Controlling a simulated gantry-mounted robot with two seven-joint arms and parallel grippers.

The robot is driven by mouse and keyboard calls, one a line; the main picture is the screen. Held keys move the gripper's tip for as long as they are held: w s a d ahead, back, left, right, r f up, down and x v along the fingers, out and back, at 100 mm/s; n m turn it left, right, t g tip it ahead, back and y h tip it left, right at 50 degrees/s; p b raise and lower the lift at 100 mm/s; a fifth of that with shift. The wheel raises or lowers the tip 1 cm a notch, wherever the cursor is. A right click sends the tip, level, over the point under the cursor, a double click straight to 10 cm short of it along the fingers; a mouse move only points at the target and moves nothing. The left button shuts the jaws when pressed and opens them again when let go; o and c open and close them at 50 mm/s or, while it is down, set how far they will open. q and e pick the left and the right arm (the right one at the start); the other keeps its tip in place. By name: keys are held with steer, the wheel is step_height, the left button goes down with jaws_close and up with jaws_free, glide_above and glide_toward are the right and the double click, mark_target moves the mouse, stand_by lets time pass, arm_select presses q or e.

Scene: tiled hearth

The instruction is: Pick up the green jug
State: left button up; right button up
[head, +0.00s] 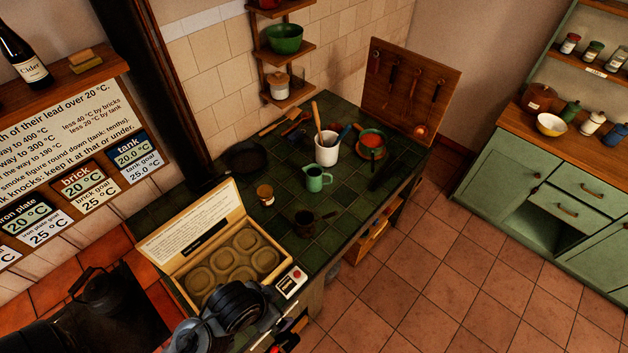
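The green jug (316,178) is a small pale-green pitcher with a handle. It stands upright on the dark green tiled counter (263,222), in front of a white crock (327,151) of utensils, apart from it. Nothing is touching the jug. Dark rounded parts of my own arm show at the bottom centre, at the near end of the counter and well short of the jug. I make out no gripper fingers there, and I cannot tell which arm it is.
Near the jug are a small lidded jar (265,194), a small dark pot (304,222) and a red pan (371,145). A black skillet (244,158) lies farther back. An open box (232,262) with round hollows fills the counter's near end. A pegboard (411,88) stands behind.

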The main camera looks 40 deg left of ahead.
arm_select(q)
steer(key=shift+c, duration=0.5)
steer(key=c, duration=1)
steer(key=shift+o, duration=0.2)
